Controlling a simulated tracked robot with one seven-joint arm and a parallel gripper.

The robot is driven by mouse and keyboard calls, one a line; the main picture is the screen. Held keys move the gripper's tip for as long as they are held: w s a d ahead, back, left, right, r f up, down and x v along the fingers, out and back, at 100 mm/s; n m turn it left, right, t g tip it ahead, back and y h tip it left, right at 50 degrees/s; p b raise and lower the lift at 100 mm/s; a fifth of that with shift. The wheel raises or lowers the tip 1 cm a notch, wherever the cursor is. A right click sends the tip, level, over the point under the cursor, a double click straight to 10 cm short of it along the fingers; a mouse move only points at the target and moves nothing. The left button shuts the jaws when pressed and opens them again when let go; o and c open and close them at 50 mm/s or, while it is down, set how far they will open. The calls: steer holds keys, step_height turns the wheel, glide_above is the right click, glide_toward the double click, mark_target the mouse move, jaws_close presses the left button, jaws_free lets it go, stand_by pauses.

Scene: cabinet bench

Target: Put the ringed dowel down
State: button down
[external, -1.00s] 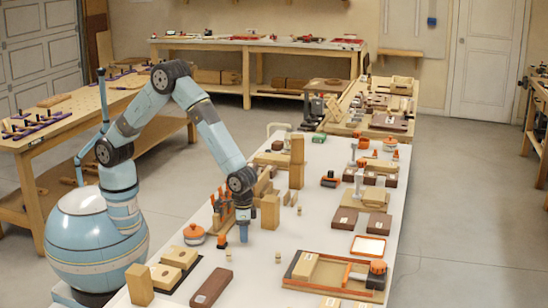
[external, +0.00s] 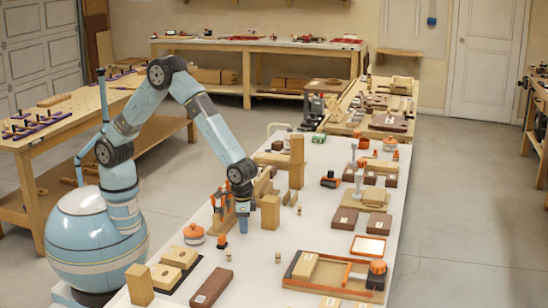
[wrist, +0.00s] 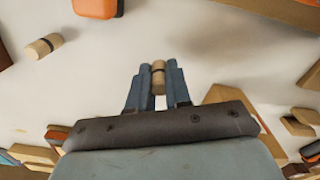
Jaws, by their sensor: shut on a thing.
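My gripper (external: 243,226) points down above the white bench top, left of the middle, beside a tall wooden block. In the wrist view my gripper (wrist: 157,82) is shut on the ringed dowel (wrist: 158,84), a small pale wooden cylinder with a dark ring, held between the blue fingers. The held dowel cannot be made out in the external view. Another ringed dowel (wrist: 43,46) is apart from the gripper at the upper left of the wrist view.
A dark brown block (external: 211,287) and a framed tray (external: 335,291) are nearer.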

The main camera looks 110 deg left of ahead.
step_height(320, 180, up, 6)
steer(key=shift+d+r, duration=0.1)
steer(key=shift+r, duration=0.15)
steer(key=s+d+r+n, duration=0.1)
steer(key=s+d+r, duration=0.15)
steer(key=d, duration=0.55)
steer(key=s+d+r+n, duration=0.15)
steer(key=s+d, duration=0.25)
steer(key=d, duration=0.4)
steer(key=s+d+r, duration=0.3)
steer(key=d, duration=0.5)
glide_above(216, 283)
steer(key=f, duration=0.9)
steer(key=shift+s+a+f, duration=0.15)
steer(key=shift+s+f, duration=0.05)
steer(key=shift+s, duration=0.2)
steer(key=shift+w+f, duration=0.35)
steer(key=shift+f, duration=0.05)
steer(key=shift+d+f, duration=0.2)
steer(key=shift+f, duration=1.4)
